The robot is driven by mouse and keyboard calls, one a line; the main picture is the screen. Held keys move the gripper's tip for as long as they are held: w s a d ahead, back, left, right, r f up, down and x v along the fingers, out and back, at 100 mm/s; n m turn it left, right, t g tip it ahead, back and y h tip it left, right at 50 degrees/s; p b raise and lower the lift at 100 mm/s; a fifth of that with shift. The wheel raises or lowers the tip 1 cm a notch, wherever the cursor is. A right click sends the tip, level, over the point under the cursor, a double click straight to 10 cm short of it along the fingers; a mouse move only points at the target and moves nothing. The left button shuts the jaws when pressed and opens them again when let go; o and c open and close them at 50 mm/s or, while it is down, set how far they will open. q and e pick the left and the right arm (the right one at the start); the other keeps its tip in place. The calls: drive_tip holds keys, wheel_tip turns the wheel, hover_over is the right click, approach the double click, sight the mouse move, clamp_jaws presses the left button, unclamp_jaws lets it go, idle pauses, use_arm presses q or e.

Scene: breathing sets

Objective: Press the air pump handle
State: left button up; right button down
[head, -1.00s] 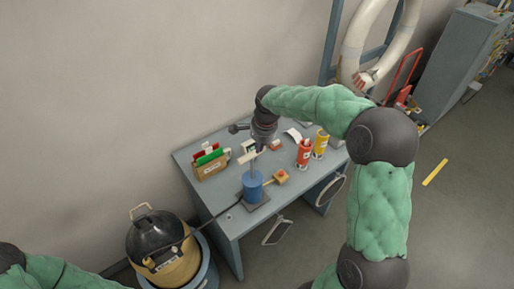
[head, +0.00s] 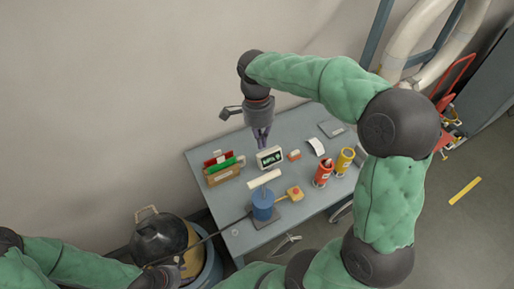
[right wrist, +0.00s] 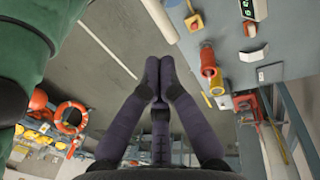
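The air pump is a blue cylinder (head: 262,207) on a grey base plate near the table's front edge. Its white bar handle (head: 264,179) sits low, close above the cylinder top, with little rod showing. My right gripper (head: 261,145) hangs above and behind the handle, apart from it, pointing down. Its fingertips are together with nothing between them, as the right wrist view (right wrist: 158,70) also shows.
The grey table (head: 225,215) also holds a file box (head: 222,172), a small monitor (head: 270,157), a yellow box with a red button (head: 294,193), a red canister (head: 323,173) and a yellow canister (head: 344,160).

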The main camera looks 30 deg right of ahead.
drive_tip(key=shift+s+a+r, duration=0.35)
drive_tip(key=shift+a+r, duration=0.05)
drive_tip(key=shift+r, duration=0.05)
drive_tip(key=p, duration=0.2)
approach(265, 179)
drive_tip(key=f, duration=0.4)
drive_tip(key=s+f, duration=0.1)
drive_tip(key=f, duration=0.1)
drive_tip(key=shift+a+f, duration=0.1)
drive_tip(key=shift+f, duration=0.3)
drive_tip(key=shift+b, duration=0.35)
